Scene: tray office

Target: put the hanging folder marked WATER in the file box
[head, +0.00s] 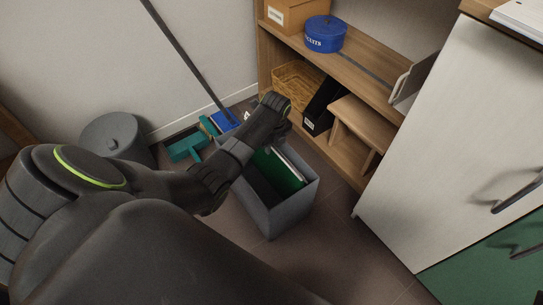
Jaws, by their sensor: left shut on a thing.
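The file box (283,212) is a grey open-topped box on the brown floor, in the middle of the head view. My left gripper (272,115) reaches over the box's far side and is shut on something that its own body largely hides. Below the gripper, a green folder (277,173) with a pale edge stands inside the box. I cannot tell whether this green folder is the one in the gripper. No WATER label is readable. My right gripper is not in view.
A wooden shelf (366,68) holds a blue round tin (325,34), a wicker basket (296,82) and a black file holder (322,107). A white cabinet (440,130) is at right, a grey bin (117,138) at left. Floor in front of the box is clear.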

